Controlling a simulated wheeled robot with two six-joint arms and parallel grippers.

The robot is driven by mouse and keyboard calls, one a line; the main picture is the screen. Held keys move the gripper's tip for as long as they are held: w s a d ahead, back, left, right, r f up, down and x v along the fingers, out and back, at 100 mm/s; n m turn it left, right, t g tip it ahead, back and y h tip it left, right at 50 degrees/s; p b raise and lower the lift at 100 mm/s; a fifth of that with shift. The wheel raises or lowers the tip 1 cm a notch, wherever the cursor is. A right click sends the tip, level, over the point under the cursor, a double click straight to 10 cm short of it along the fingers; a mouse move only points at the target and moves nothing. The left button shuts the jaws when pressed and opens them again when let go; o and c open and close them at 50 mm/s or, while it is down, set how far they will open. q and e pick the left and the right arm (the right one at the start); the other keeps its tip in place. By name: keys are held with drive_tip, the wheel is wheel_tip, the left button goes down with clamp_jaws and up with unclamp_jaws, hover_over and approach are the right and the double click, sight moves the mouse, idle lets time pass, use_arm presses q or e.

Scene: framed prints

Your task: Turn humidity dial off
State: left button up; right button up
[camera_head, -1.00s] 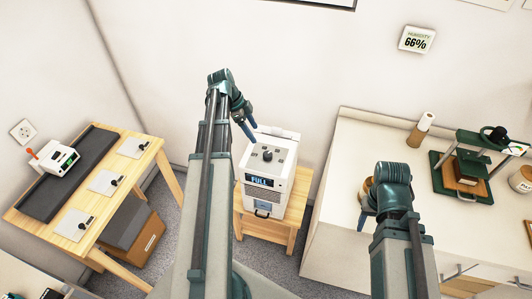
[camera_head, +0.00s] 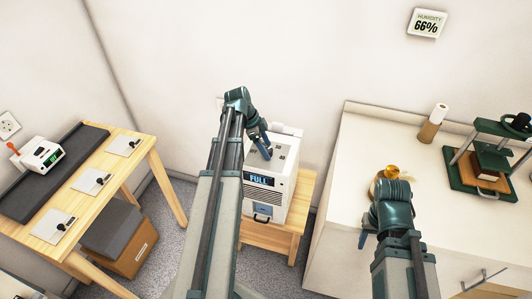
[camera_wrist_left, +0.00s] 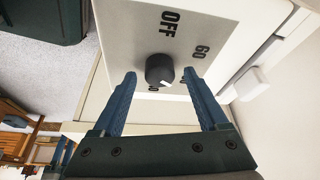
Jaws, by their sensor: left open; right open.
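The humidity dial (camera_wrist_left: 158,69) is a dark round knob on the pale top panel of a white dehumidifier (camera_head: 284,180). The wrist view shows an OFF label (camera_wrist_left: 170,22) and a 60 label (camera_wrist_left: 201,52) near it; a third label is partly hidden. The knob's white mark points towards the lower right of that view, away from OFF. My left gripper (camera_head: 264,150) is open over the panel and hides the dial in the head view. In the wrist view its fingers (camera_wrist_left: 158,77) stand either side of the dial, apart from it. My right gripper (camera_head: 366,232) is open and empty by the counter.
The dehumidifier shows FULL and stands on a low wooden table (camera_head: 300,215). A white counter (camera_head: 345,160) is to the right, a wooden workbench (camera_head: 118,160) to the left.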

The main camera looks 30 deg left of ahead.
use_arm(q)
clamp_jaws()
idle(0.5)
drive_tip(key=shift+n, duration=0.3)
drive_tip(key=n, duration=0.2)
drive_tip(key=n+t+y, duration=0.1)
drive_tip(key=n, duration=0.1)
drive_tip(key=shift+s+d+n+t, duration=0.2)
drive_tip(key=shift+n+t, duration=0.1)
drive_tip(key=shift+n, duration=0.1)
drive_tip(key=n+y, duration=0.1)
drive_tip(key=n, duration=0.2)
drive_tip(key=n+t+y, duration=0.1)
drive_tip(key=n, duration=0.2)
drive_tip(key=shift+d+y, duration=0.15)
drive_tip(key=shift+y, duration=0.15)
drive_tip(key=n+y, duration=0.1)
drive_tip(key=n, duration=0.2)
drive_tip(key=n+y, duration=0.1)
drive_tip(key=n, duration=0.2)
drive_tip(key=shift+w+d+n+g, duration=0.15)
drive_tip(key=shift+n+g, duration=0.15)
drive_tip(key=shift+n, duration=0.1)
drive_tip(key=n+y, duration=0.1)
drive_tip(key=n, duration=0.1)
drive_tip(key=n+g+y, duration=0.1)
drive_tip(key=n, duration=0.2)
drive_tip(key=shift+g, duration=0.3)
drive_tip(key=shift+d+n, duration=0.1)
drive_tip(key=shift+n, duration=0.3)
